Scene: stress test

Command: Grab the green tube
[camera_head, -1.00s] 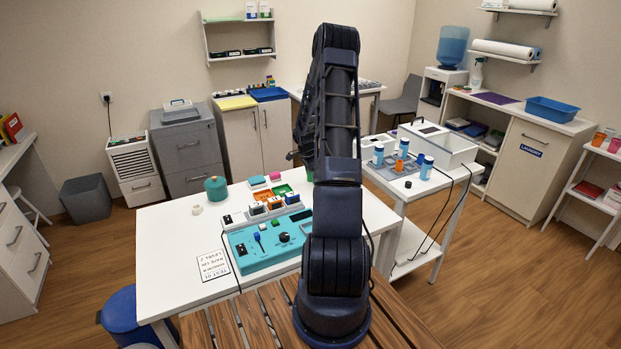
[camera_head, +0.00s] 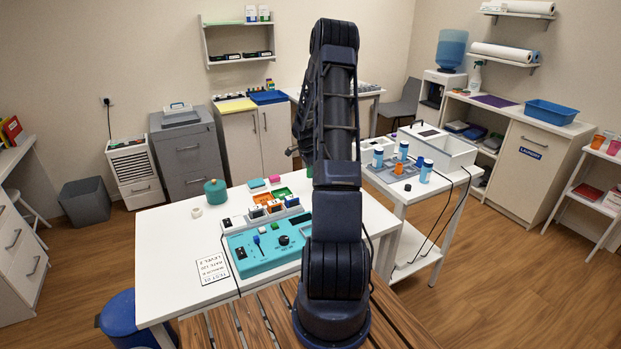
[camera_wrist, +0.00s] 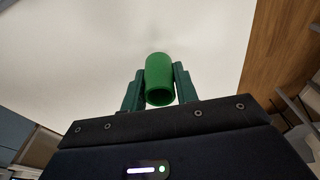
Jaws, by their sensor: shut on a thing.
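The green tube (camera_wrist: 160,78) shows in the wrist view, between the two dark green fingers of my gripper (camera_wrist: 159,88). My gripper is shut on it, with a finger against each side. The tube's dark round end faces the camera, and its body stands out past the fingertips. Behind it is only a plain pale surface. In the head view my dark arm stands upright in the middle and hides the tube and most of the gripper.
A white table (camera_head: 180,270) holds a teal control box (camera_head: 268,250), a green round pot (camera_head: 216,191) and small colored trays. To the right, a white cart (camera_head: 405,193) carries blue bottles (camera_head: 426,171) and an orange cup. A blue bin (camera_head: 125,315) stands at front left.

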